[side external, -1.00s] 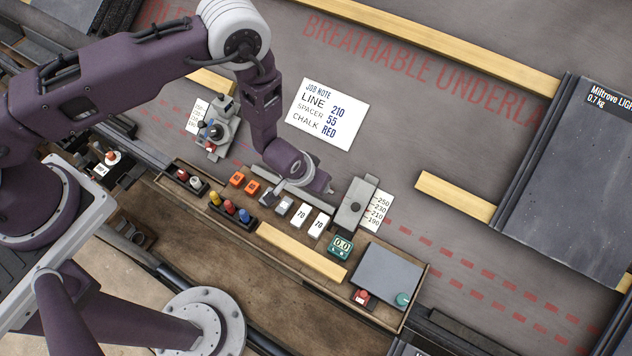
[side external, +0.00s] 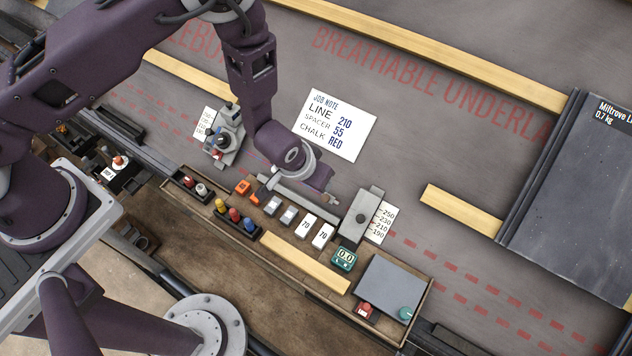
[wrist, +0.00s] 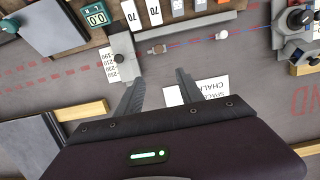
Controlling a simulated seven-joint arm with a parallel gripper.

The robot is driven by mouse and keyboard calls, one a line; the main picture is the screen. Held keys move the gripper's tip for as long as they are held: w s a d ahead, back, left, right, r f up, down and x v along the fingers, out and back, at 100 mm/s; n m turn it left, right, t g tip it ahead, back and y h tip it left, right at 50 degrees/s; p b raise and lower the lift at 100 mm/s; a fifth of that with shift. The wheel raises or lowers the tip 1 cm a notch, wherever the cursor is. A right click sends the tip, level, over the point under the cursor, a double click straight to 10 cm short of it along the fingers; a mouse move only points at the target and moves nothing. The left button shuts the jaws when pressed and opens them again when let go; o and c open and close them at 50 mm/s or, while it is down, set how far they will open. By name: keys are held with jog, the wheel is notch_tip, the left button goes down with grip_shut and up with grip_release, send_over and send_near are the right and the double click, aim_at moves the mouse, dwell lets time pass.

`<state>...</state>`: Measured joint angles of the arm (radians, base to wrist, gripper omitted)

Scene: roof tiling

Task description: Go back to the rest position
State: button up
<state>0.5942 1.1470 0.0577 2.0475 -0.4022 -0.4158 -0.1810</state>
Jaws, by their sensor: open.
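My gripper (wrist: 157,88) is open in the wrist view, with its two dark fingers apart and nothing between them. The fingers point toward the strip of underlay between the grey line block (wrist: 122,45) and the job note (wrist: 203,90). In the side external view my gripper (side external: 300,182) hangs above the back edge of the wooden tool tray, left of the grey line block (side external: 361,217) and below the job note (side external: 338,125). Its fingertips are hard to make out there. The note reads line 210, spacer 55, chalk red.
The wooden tray (side external: 418,308) holds orange pieces, coloured chalk bottles (side external: 234,215), white spacers marked 70 (side external: 322,235) and a green readout (side external: 344,258). A reel device (side external: 226,135) stands at left. Wooden battens (side external: 460,211) and a dark tile (side external: 580,190) lie at right. Red dashes cross the underlay.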

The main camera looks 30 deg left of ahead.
jog(key=shift+s+r, duration=0.15)
jog(key=shift+r, duration=0.45)
jog(key=shift+r, duration=0.1)
jog(key=s+a+r+h, duration=0.1)
jog(key=a+r, duration=0.2)
jog(key=r, duration=1.1)
jog(key=s+a+r+h, duration=0.1)
jog(key=a+r, duration=0.2)
jog(key=r, duration=1.1)
jog(key=s+a+r, duration=0.3)
jog(key=s, duration=0.3)
jog(key=s+a+r+y, duration=0.1)
jog(key=s+a+r, duration=0.2)
jog(key=s, duration=0.4)
jog(key=s+a+r+t+y, duration=0.1)
jog(key=s+a+r, duration=0.2)
jog(key=s+a, duration=0.2)
jog(key=shift+s+a+r, duration=0.15)
jog(key=shift+s+r, duration=0.2)
jog(key=shift+s, duration=0.5)
